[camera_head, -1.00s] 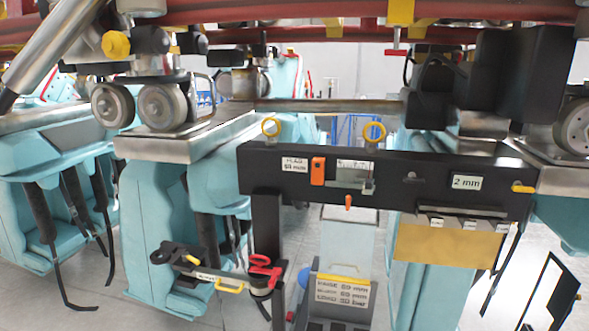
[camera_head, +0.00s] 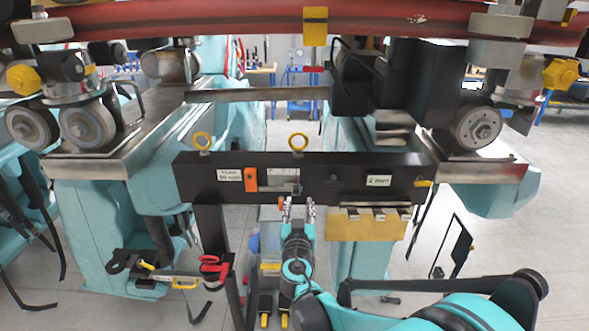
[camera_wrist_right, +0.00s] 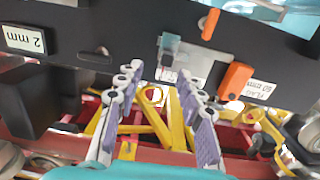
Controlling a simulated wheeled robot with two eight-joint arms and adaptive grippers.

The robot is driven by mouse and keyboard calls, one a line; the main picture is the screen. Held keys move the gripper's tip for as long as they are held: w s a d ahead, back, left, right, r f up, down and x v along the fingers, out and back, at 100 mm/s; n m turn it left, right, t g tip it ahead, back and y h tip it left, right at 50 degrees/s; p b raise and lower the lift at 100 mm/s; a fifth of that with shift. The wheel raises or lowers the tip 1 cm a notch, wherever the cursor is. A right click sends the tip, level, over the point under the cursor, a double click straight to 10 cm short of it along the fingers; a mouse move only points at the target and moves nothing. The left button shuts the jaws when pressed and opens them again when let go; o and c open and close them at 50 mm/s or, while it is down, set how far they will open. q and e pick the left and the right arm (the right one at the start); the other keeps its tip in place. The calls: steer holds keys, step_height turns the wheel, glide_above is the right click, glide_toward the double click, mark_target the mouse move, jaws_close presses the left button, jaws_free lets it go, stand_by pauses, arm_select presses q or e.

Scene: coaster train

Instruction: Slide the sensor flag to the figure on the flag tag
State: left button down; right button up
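The black bar (camera_head: 335,183) carries a white flag tag (camera_head: 229,175), which reads "FLAG 50 mm" in the right wrist view (camera_wrist_right: 260,86). An orange block (camera_head: 250,179) sits beside the tag, next to a slot with a scale card (camera_head: 283,176); it also shows in the wrist view (camera_wrist_right: 236,80). I cannot tell which orange part is the sensor flag. My right gripper (camera_head: 297,208) is open and empty in front of the bar, fingers apart (camera_wrist_right: 162,82) near the slot. My left gripper is out of view.
Yellow rings (camera_head: 298,142) stand on top. Wheels and red rails lie above and behind.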

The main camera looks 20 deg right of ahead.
mark_target(296, 190)
steer(key=x, duration=0.5)
steer(key=a+x, duration=0.1)
steer(key=x, duration=0.2)
steer(key=shift+w+r+p, duration=0.25)
steer(key=shift+r+p, duration=0.1)
